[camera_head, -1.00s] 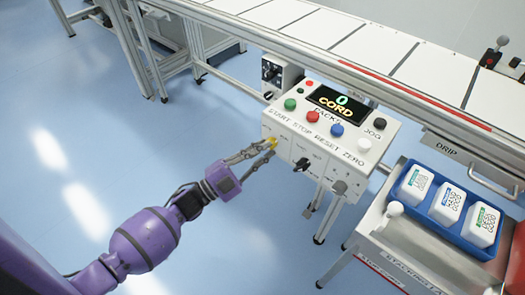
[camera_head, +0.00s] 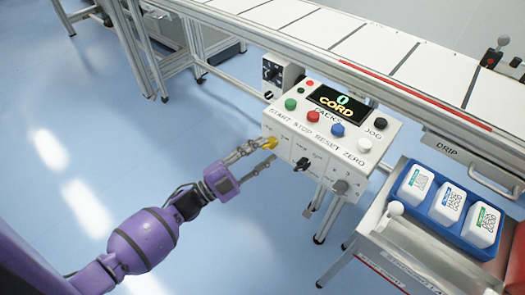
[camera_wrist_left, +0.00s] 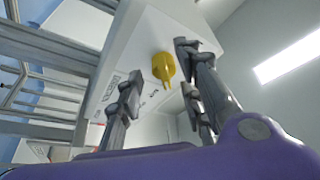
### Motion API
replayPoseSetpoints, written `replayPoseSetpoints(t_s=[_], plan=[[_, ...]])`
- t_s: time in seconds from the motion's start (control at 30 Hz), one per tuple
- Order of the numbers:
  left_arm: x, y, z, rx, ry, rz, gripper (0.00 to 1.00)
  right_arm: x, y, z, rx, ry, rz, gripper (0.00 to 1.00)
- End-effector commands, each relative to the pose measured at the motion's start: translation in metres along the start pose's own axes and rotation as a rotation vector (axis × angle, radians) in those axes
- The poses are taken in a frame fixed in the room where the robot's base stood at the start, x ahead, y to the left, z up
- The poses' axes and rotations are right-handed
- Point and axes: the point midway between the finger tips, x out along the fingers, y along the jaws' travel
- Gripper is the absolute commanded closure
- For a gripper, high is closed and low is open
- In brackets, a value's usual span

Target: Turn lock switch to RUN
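The small labels are unreadable, so I cannot tell which knob is the lock switch. A black knob (camera_head: 302,164) and a grey knob (camera_head: 341,186) are further right. My left gripper (camera_head: 264,151) is open close to the yellow knob, with its fingers apart on either side. Contact cannot be told. My right gripper is out of view.
A conveyor (camera_head: 345,45) runs behind the box. A blue tray (camera_head: 435,222) with white packs stands at the right on a metal unit. A small grey box (camera_head: 279,74) is behind the control box's left corner. The floor to the left is free.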

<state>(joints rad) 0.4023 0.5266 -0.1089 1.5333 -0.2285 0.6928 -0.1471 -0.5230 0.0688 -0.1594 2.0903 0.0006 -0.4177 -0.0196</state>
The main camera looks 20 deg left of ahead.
Motion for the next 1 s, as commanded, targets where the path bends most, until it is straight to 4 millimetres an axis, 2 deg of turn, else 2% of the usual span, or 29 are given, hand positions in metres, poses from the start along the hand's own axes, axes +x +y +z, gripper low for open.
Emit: replayPoseSetpoints(t_s=[0.3,0.5,0.7,1.0], plan=[[-0.064,0.001,0.001,0.001,-0.005,0.002,0.66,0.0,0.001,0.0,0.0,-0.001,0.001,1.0],[-0.099,0.001,0.001,0.0,-0.003,0.002,0.66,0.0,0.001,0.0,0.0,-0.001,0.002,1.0],[-0.114,0.0,0.0,0.001,-0.002,0.001,0.66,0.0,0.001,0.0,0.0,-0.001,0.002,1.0],[-0.115,0.0,0.0,0.001,-0.001,0.001,0.66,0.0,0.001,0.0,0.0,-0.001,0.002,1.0]])
